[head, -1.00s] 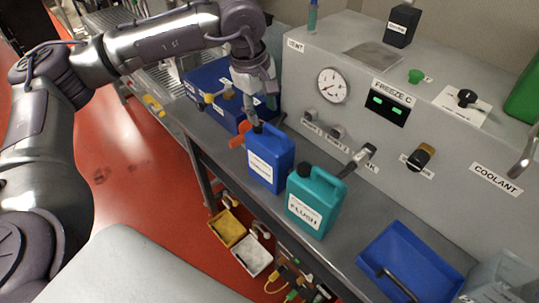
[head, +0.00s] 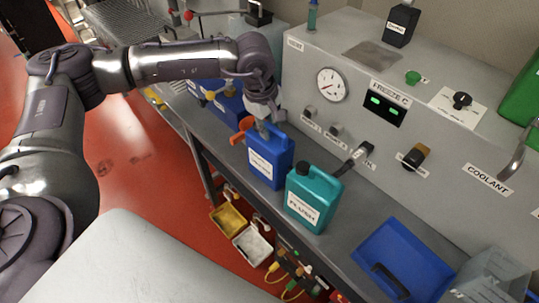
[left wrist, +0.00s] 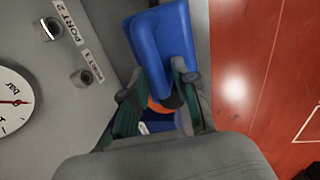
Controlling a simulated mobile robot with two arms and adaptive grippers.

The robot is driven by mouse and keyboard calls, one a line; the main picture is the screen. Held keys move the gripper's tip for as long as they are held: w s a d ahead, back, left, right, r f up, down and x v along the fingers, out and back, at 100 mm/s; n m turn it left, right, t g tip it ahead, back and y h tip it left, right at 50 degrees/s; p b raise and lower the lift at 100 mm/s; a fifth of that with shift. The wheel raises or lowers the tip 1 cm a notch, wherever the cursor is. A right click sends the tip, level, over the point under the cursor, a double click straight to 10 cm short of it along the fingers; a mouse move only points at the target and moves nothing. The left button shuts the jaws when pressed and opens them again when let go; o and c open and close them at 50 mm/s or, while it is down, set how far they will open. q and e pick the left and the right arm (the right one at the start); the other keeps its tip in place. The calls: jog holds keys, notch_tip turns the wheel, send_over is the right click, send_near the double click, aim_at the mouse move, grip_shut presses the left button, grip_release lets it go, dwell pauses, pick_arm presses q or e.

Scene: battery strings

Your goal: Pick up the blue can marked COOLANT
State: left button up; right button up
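The blue can (head: 270,158) stands upright on the grey bench, with a white label too small to read surely. My left gripper (head: 263,126) is at its top, pointing down. In the left wrist view the two fingers (left wrist: 157,88) are spread apart on either side of the blue can's upper part (left wrist: 162,40). I see no clear grip on it, and the contact is partly hidden. A black cap shows between the fingers. My right gripper is in neither view.
A teal can (head: 313,198) marked FLUSH stands close to the right of the blue can. An orange part (head: 241,130) is close on its left. A blue tray (head: 405,255) lies at the right. The grey panel (head: 460,145) with knobs and gauge (head: 331,85) rises behind.

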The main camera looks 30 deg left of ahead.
pick_arm(q)
grip_shut()
jog(key=shift+w+r, duration=0.15)
jog(key=shift+w, duration=0.05)
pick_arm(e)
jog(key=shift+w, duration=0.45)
pick_arm(q)
jog(key=shift+r, duration=0.1)
